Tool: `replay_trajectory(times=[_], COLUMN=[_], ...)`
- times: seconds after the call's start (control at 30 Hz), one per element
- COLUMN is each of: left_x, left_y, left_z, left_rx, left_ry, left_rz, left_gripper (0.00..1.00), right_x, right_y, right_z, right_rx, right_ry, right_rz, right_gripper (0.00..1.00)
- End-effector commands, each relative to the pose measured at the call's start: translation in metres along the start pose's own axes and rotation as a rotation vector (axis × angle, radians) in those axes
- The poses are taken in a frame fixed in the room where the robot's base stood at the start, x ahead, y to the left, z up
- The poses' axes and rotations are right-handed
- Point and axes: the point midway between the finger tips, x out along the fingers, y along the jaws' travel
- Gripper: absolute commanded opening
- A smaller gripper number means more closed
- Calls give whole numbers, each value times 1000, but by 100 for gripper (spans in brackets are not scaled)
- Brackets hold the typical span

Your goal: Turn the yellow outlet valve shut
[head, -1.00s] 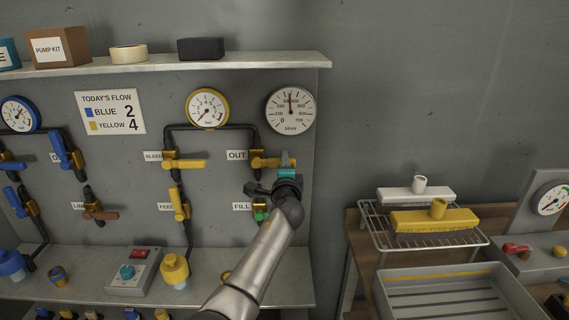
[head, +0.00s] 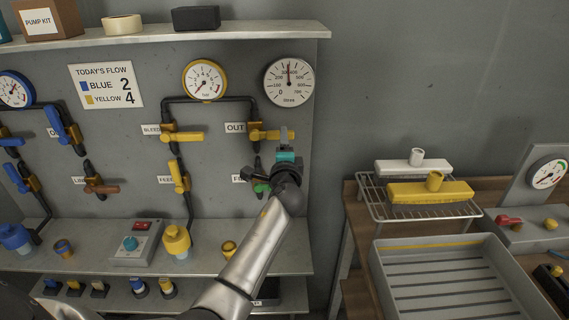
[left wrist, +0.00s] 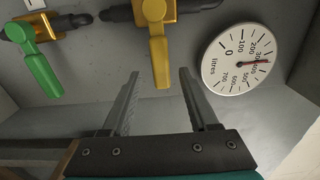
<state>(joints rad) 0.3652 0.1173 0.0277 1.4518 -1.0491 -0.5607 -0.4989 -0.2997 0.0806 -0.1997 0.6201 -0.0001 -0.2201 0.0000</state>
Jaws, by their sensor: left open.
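The yellow outlet valve (head: 262,134) is beside the OUT label on the wall panel. Its lever lies level, pointing right across the upright black pipe. My left gripper (head: 284,134) is at the lever's right end, its fingers toward the panel. In the left wrist view, the yellow lever (left wrist: 159,55) comes down from the top, and its tip appears between the open fingertips of my left gripper (left wrist: 159,72). My right gripper is not in view.
Below is the FILL valve with a green lever (left wrist: 42,75), partly hidden by my wrist in the head view. A white litres gauge (head: 289,82) is just above right. The yellow bleed valve (head: 182,136) is to the left. A shelf (head: 260,34) overhangs the panel.

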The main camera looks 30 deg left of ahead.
Motion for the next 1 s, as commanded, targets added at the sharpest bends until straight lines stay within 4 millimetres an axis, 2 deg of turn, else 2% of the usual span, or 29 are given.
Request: replay_trajectory(times=[0.4,0.6,0.8,1.0], left_x=[-70,-96,-107,-108], left_y=[1,1,0,0], left_z=[0,0,0,0], left_rx=[0,2,2,2], left_ry=[0,1,-1,-1], left_rz=[2,2,1,1], left_gripper=[60,60,60,60], right_x=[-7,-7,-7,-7], right_y=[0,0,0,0], right_z=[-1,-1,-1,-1], right_rx=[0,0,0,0], right_ry=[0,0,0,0], right_rz=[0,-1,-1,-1], right_gripper=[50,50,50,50])
